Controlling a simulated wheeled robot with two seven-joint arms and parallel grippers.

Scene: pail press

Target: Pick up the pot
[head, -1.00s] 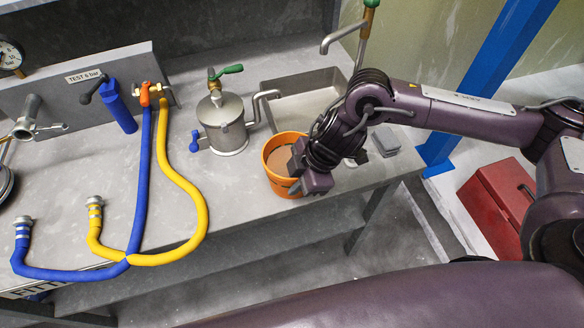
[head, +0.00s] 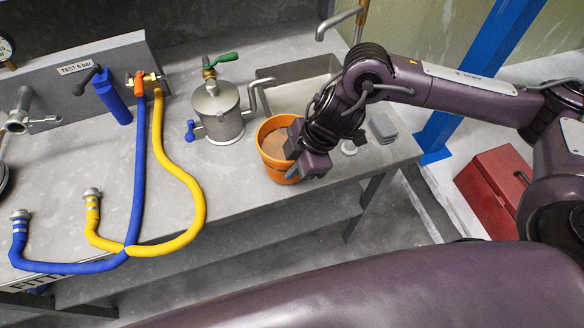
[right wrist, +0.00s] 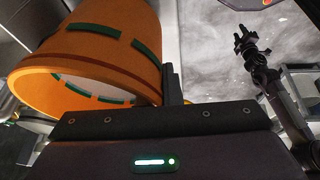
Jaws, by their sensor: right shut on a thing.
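The orange pot (head: 268,160) has brown contents and stands upright at the bench's front edge, left of my right gripper (head: 295,165). The gripper is shut on the right side of its wall; the fingertips are partly hidden. In the right wrist view the pot (right wrist: 90,50) fills the upper left, tilted in the picture, with green dashes round its wall. The dark jaw of my right gripper (right wrist: 172,88) is against its side. I cannot tell whether the pot's base touches the bench. My left gripper is not seen in the head view.
A steel vessel with a green-handled valve (head: 218,112) stands left of the pot. The sink (head: 300,90) is behind it. Blue (head: 140,180) and yellow (head: 190,180) hoses lie on the left. A grey block (head: 382,128) is to the right. A red toolbox (head: 495,185) is on the floor.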

